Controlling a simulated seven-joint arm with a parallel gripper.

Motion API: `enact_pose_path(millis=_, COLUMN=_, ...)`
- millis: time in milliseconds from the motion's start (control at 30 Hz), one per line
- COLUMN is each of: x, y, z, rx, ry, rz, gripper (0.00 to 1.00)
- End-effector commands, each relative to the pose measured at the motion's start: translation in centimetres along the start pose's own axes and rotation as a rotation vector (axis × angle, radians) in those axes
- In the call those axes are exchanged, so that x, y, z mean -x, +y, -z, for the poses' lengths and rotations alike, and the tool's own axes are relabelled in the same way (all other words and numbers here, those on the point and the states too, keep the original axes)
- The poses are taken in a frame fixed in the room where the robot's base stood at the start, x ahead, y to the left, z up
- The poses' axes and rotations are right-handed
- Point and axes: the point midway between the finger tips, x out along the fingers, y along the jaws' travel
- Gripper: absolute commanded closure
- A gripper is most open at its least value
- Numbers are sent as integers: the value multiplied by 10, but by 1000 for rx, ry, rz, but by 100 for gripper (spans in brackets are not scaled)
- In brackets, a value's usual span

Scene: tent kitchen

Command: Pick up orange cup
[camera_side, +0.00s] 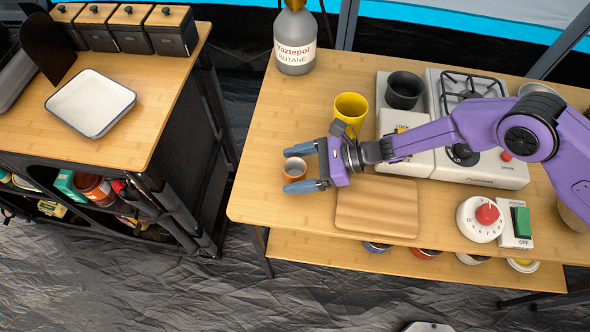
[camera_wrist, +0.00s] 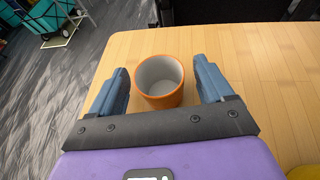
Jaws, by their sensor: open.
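The orange cup (camera_side: 295,168) stands upright on the left part of the wooden table, with a pale inside. My gripper (camera_side: 298,169) is open, and its two blue fingers reach along either side of the cup. In the wrist view the orange cup (camera_wrist: 160,82) sits between the fingers of my gripper (camera_wrist: 164,84). A gap shows between the cup and each finger there. The cup looks empty.
A yellow cup (camera_side: 351,107) and a dark cup (camera_side: 404,90) stand behind my gripper. A gas stove (camera_side: 440,165) is to the right. A wooden board (camera_side: 376,209) lies in front. A butane bottle (camera_side: 295,45) stands at the back. Bare tabletop (camera_side: 262,195) lies left of the cup.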

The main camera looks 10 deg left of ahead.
Motion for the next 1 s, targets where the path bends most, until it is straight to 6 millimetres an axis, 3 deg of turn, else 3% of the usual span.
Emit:
enact_pose_path(millis=333, x=-5, y=0, z=0, rx=0, ry=1, rz=1, gripper=20)
enact_pose_path(millis=367, x=-5, y=0, z=0, rx=0, ry=1, rz=1, gripper=26)
enact_pose_path(millis=500, x=-5, y=0, z=0, rx=0, ry=0, rz=1, gripper=72)
enact_pose_path(millis=1000, x=-2, y=-1, z=-7, rx=1, ry=-1, rz=1, gripper=74)
